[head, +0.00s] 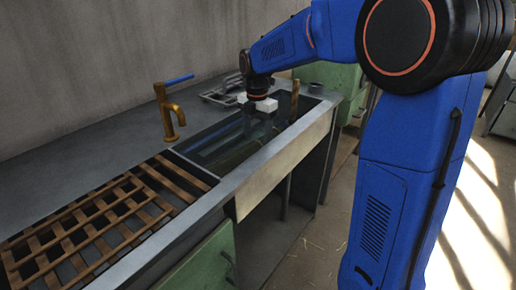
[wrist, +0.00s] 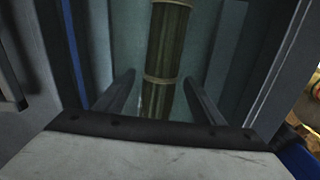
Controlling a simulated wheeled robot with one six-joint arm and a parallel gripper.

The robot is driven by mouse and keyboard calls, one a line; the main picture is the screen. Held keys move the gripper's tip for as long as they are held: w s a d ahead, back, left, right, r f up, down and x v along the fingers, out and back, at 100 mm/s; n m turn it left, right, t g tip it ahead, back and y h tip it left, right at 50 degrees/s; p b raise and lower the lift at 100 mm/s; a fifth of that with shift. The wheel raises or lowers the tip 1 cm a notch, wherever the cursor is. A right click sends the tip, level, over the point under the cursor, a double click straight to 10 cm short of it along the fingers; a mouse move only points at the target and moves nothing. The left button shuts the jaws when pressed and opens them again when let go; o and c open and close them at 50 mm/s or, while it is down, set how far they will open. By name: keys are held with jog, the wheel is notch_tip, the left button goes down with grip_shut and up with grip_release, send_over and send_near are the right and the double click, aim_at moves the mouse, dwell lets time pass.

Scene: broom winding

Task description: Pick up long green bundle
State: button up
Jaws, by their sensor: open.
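The long green bundle (wrist: 162,50) shows in the wrist view as dark green stalks with pale tie bands, lying lengthwise in the basin. In the head view, a dim brownish-green shape (head: 238,154) low in the basin may be part of it. My gripper (wrist: 159,80) is open, with one finger on each side of the bundle as the wrist view looks down. In the head view my gripper (head: 257,128) points down into the basin. I cannot tell whether the fingers are level with the bundle or above it; no contact shows.
The sink basin (head: 212,177) has close side walls and seems to hold water. A brass tap (head: 168,110) with a blue handle stands behind it. A wooden slatted rack (head: 85,225) lies at left. A upright wooden piece (head: 295,92) and wire rack (head: 220,92) are near the far end.

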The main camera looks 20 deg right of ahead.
jog(key=shift+f, duration=1.35)
jog(key=shift+c, duration=0.2)
jog(key=c, duration=1.1)
